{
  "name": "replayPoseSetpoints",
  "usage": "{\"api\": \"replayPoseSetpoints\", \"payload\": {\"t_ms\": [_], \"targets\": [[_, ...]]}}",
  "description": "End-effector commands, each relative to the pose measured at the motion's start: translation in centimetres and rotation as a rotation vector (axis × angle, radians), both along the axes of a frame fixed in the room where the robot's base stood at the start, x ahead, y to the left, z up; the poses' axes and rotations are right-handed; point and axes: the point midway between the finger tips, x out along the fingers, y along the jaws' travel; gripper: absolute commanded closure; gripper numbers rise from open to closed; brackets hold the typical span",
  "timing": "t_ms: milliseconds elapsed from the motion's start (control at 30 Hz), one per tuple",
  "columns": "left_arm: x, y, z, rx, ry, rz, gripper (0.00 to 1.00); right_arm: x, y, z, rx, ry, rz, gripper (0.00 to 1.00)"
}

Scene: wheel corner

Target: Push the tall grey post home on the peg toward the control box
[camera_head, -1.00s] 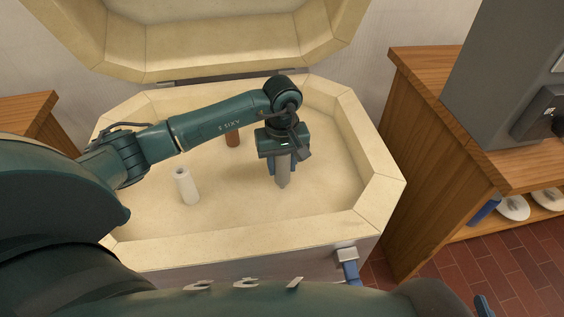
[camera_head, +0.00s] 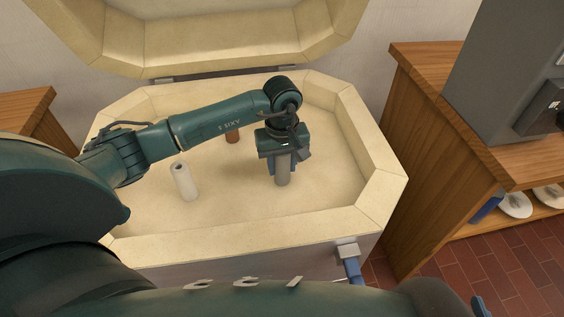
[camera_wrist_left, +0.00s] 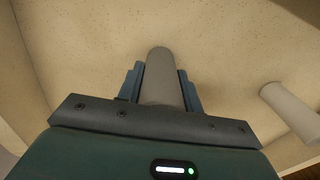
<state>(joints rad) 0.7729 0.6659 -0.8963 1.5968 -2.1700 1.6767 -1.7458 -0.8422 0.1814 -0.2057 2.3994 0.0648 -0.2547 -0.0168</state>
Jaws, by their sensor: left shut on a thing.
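The tall grey post (camera_head: 283,178) stands about upright inside the cream-lined open case, right of the middle. My left gripper (camera_head: 281,168) is shut on it from above, with a blue finger on each side. In the left wrist view the grey post (camera_wrist_left: 160,72) lies between the two fingers (camera_wrist_left: 161,90). Its lower end is close to the case floor; I cannot tell whether it touches. No peg can be made out. A large grey box (camera_head: 505,75), perhaps the control box, stands on the wooden cabinet at right. My right gripper is not in view.
The wooden cabinet (camera_head: 440,150) is to the right. The floor between the white and grey posts is clear.

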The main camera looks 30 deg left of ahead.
Motion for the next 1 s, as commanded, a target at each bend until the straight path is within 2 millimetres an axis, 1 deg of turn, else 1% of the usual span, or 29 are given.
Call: {"api": "replayPoseSetpoints", "payload": {"t_ms": [400, 433, 700, 1000], "targets": [[0.06, 0.01, -1.1, -0.001, -0.002, 0.001, 0.93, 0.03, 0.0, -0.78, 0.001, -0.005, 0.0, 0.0], [0.06, 0.01, -0.95, -0.001, -0.002, 0.001, 0.62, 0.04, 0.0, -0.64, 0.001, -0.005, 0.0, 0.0], [0.03, 0.01, -0.95, -0.001, -0.001, 0.001, 0.4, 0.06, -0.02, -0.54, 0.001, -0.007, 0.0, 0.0], [-0.01, 0.02, -1.02, 0.0, 0.0, 0.001, 0.39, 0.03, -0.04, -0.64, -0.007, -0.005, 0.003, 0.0]]}}
